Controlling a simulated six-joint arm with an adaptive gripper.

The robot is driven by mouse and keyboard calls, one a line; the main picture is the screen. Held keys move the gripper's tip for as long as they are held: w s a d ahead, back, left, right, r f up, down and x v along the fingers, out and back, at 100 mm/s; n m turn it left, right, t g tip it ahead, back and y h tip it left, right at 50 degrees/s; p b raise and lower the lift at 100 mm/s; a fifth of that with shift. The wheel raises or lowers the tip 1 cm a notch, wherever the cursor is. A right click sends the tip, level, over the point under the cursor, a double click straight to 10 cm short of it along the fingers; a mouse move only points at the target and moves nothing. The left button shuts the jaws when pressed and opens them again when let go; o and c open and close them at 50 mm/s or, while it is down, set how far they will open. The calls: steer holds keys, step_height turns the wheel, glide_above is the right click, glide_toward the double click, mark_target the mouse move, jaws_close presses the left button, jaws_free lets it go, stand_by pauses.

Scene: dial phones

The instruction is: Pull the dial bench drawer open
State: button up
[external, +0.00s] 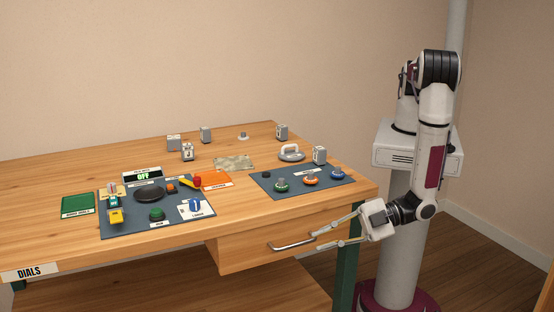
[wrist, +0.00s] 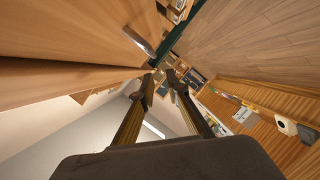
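The dial bench drawer (external: 262,252) has a wooden front under the right part of the bench top and looks shut. Its metal bar handle (external: 291,243) runs across the front. My gripper (external: 325,238) is open, with its two fingers pointing left at the right end of the handle, one above and one below that level. I cannot tell whether a finger touches the handle. In the wrist view the handle (wrist: 138,41) shows at the upper left, and my gripper (wrist: 160,78) has its fingers apart with nothing visible between them.
The bench top (external: 120,150) holds a blue mat (external: 175,222) with dials and buttons, a second mat (external: 320,190) with several knobs, and small grey blocks. A green bench leg (external: 346,258) stands near my gripper. The floor below the gripper is clear.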

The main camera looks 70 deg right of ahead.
mark_target(302, 243)
steer(key=d, duration=0.1)
steer(key=d+f, duration=0.1)
steer(key=d, duration=0.1)
steer(key=shift+w+f+t, duration=0.1)
steer(key=shift+f+t, duration=0.1)
steer(key=shift+t, duration=0.2)
steer(key=shift+w, duration=0.1)
steer(key=shift+x, duration=3.8)
steer(key=shift+f, duration=0.1)
jaws_close()
